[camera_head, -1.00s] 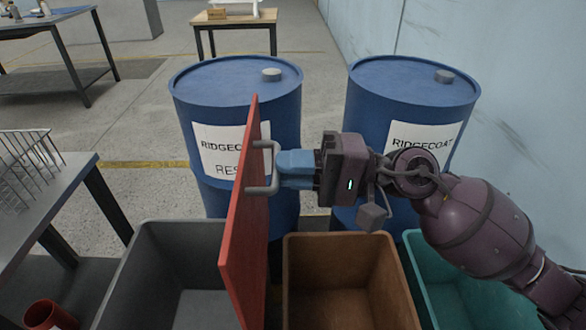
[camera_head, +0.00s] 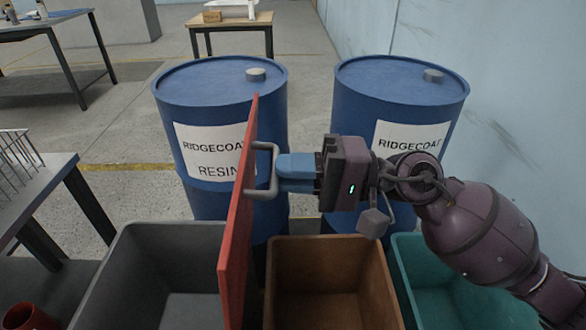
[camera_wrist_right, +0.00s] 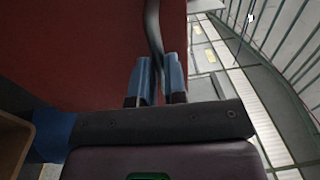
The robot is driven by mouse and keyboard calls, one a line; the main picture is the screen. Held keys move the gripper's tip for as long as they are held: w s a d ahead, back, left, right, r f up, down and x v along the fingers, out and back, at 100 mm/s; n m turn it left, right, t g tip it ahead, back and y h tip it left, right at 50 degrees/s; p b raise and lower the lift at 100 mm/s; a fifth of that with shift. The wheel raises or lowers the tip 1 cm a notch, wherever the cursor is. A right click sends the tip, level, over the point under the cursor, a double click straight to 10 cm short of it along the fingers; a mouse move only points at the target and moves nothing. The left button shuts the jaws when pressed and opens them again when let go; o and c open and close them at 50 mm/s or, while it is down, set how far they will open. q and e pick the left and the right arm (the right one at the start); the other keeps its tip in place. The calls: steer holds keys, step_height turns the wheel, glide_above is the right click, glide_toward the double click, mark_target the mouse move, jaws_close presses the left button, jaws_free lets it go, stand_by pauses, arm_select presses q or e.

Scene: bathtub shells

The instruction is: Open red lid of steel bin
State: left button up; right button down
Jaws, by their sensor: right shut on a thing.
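The red lid (camera_head: 238,215) stands upright on edge in the head view, above the open bins. A grey handle (camera_head: 265,150) sticks out from its right face. My right gripper (camera_head: 283,168) is shut on this handle, coming from the right. In the right wrist view, the blue fingers of my right gripper (camera_wrist_right: 157,80) close around the dark handle (camera_wrist_right: 153,28) beside the red lid (camera_wrist_right: 85,50). The grey bin (camera_head: 150,265) left of the lid is open and looks empty. My left gripper is not in view.
A brown bin (camera_head: 330,270) and a teal bin (camera_head: 415,265) stand to the right, both open. Two blue drums (camera_head: 220,100) (camera_head: 400,90) stand behind the bins. A table (camera_head: 45,185) with a wire rack is at left. A pale wall (camera_head: 510,110) bounds the right.

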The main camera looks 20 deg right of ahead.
steer(key=shift+f, duration=0.7)
steer(key=c, duration=1.2)
jaws_free()
steer(key=shift+a, duration=0.1)
steer(key=shift+o, duration=0.2)
steer(key=shift+r, duration=0.2)
steer(key=shift+r, duration=0.15)
steer(key=v, duration=1)
steer(key=shift+d+b, duration=0.4)
